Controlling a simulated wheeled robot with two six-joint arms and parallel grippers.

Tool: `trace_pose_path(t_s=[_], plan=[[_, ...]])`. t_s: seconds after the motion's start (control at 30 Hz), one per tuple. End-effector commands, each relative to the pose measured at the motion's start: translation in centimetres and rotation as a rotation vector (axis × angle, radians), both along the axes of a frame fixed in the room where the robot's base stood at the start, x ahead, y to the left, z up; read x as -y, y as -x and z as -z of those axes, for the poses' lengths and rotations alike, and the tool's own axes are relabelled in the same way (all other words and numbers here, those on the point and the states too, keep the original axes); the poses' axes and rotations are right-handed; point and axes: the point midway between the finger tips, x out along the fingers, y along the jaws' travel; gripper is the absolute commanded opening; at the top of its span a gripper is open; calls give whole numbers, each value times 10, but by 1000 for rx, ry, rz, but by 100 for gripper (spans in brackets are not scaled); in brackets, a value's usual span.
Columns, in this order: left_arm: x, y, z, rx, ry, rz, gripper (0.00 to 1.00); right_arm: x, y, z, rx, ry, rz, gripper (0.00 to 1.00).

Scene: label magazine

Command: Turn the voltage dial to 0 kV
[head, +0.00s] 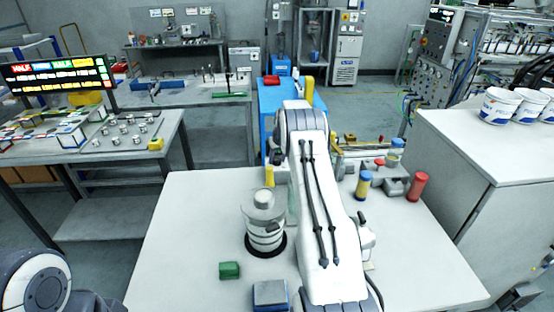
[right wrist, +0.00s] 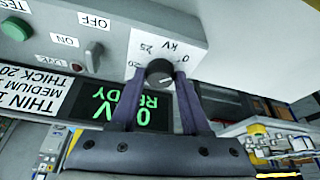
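The voltage dial (right wrist: 159,73) is a dark round knob on a pale plate in the right wrist view, which sees the panel upside down. The plate carries the marks 0, 20, 25 and kV. A light line on the knob points to the lower right; I cannot tell its exact value. My right gripper (right wrist: 160,78) has its fingers on either side of the dial, with gaps between them and it. The green display (right wrist: 121,105) shows a 0 and READY, partly covered by a finger. In the head view my right arm hides its gripper and the dial.
In the right wrist view a switch (right wrist: 93,56) and a green button (right wrist: 15,28) sit beside the dial. In the head view a grey canister (head: 264,225), a green block (head: 229,270) and a red cylinder (head: 417,186) stand on the white table (head: 180,235).

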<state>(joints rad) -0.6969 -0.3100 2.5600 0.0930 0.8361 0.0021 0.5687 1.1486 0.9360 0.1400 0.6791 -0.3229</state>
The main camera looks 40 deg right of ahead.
Motion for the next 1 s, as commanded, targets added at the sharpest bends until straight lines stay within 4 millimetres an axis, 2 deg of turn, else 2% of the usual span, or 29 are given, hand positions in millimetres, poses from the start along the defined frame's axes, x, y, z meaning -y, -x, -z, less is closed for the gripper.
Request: trace_pose_path(t_s=[0.03, 0.07, 0.47, 0.57, 1.0], plan=[[0, 0, 0, 0, 0, 0, 50, 0, 0, 0, 0, 0, -1, 68], [0, 0, 0, 0, 0, 0, 50, 0, 0, 0, 0, 0, -1, 74], [0, 0, 3, 0, 0, 0, 50, 0, 1, -5, 2, 2, 0, 74], [0, 0, 8, 0, 0, 0, 50, -1, 5, -15, 3, 3, 1, 74], [0, 0, 34, 0, 0, 2, 50, -12, 33, -86, 1, 2, -1, 74]])
